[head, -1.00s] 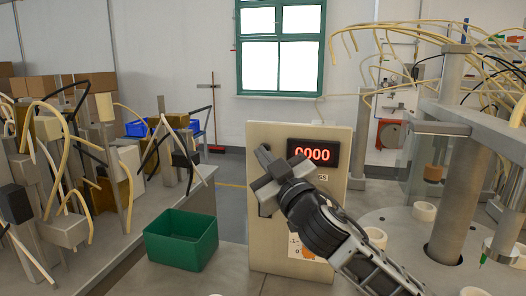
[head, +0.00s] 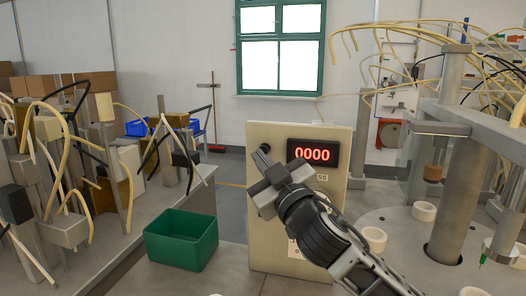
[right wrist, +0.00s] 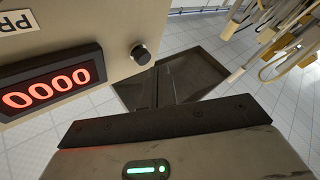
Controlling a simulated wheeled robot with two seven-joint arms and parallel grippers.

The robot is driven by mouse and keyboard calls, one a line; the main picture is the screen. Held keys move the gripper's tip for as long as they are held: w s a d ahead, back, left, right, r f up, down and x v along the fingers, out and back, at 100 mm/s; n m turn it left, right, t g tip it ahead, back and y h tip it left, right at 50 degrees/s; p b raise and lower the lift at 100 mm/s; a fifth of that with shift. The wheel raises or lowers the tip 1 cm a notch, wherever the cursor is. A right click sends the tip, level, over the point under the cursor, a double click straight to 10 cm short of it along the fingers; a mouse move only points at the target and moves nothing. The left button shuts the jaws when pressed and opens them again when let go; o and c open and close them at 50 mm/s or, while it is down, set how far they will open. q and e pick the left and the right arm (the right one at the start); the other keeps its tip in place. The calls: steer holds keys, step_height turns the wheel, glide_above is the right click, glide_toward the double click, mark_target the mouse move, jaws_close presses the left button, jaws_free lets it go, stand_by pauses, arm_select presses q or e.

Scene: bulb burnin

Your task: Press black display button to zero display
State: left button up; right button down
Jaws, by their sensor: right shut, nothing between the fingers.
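The beige panel (head: 258,225) stands upright on the bench. Its black display (head: 312,153) shows red digits reading 0000, and the display also shows in the right wrist view (right wrist: 50,85). The round black button (right wrist: 141,54) sticks out beside the display in the right wrist view. In the head view a small dark knob (head: 265,147), seemingly this button, shows just above my right fingertips. My right gripper (head: 264,160) is shut and empty in front of the panel's left part. In the right wrist view its fingers (right wrist: 160,85) appear apart from the button. My left gripper is not in view.
A green bin (head: 180,241) stands left of the panel. A rack of fixtures with pale tubes (head: 100,165) fills the left bench. On the right, a round table with a grey column (head: 456,205) carries white rings (head: 424,211).

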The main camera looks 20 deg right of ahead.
steer(key=s+a, duration=0.1)
steer(key=s, duration=0.1)
steer(key=s+a, duration=0.1)
steer(key=s, duration=0.1)
steer(key=shift+a, duration=0.4)
stand_by(0.5)
